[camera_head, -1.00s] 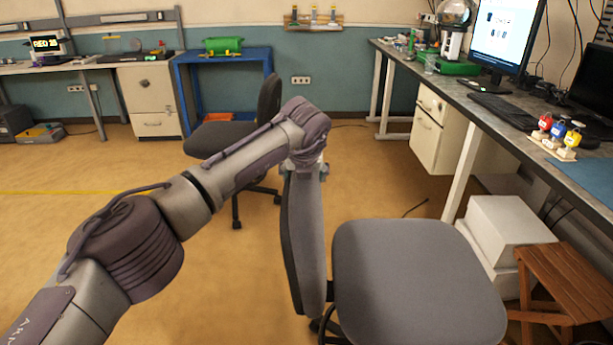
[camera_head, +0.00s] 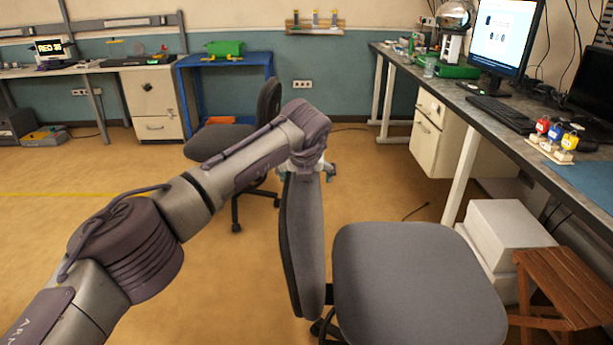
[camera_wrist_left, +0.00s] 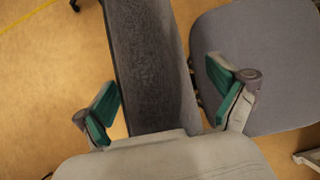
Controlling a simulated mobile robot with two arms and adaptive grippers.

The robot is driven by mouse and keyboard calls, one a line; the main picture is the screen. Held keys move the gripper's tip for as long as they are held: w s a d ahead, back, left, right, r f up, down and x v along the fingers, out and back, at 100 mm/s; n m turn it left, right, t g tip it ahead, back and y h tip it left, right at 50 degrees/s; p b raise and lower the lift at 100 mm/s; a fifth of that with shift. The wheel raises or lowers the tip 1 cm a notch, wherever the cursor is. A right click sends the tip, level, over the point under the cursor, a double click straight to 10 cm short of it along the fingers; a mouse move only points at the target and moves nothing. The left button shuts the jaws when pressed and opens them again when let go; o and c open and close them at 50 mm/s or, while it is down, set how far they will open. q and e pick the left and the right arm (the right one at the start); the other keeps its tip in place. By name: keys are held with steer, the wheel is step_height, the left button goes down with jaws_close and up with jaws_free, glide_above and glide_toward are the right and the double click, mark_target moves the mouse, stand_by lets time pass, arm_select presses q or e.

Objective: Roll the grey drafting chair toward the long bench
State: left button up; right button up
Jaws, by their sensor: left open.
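The grey drafting chair stands close in front, its seat (camera_head: 415,285) to the right and its upright backrest (camera_head: 303,245) to the left of the seat. My left gripper (camera_head: 308,172) is at the top of the backrest. In the left wrist view the backrest (camera_wrist_left: 150,70) runs between the two green-padded fingers of the left gripper (camera_wrist_left: 170,100). The fingers are open, with a gap visible on the left side. The long bench (camera_head: 470,110) runs along the right side, apart from the chair. My right gripper is not in view.
White boxes (camera_head: 505,235) and a wooden stool (camera_head: 565,285) stand right of the chair, by the bench. A second, dark office chair (camera_head: 220,140) stands behind my arm. A drawer cabinet (camera_head: 430,130) is under the bench. Floor between the chair and the far wall is mostly clear.

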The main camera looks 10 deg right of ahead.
arm_select(q)
steer(key=shift+a, duration=0.1)
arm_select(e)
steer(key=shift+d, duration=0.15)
arm_select(q)
step_height(320, 180, up, 2)
steer(key=shift+r+p, duration=0.25)
steer(key=shift+p, duration=0.5)
steer(key=shift+a+r, duration=0.1)
steer(key=shift+r, duration=0.3)
steer(key=shift+r+p, duration=0.9)
steer(key=shift+r, duration=0.4)
steer(key=shift+w+r+p, duration=0.1)
steer(key=shift+r+p, duration=0.7)
steer(key=shift+r, duration=0.55)
steer(key=shift+r+p, duration=0.35)
steer(key=shift+r, duration=0.25)
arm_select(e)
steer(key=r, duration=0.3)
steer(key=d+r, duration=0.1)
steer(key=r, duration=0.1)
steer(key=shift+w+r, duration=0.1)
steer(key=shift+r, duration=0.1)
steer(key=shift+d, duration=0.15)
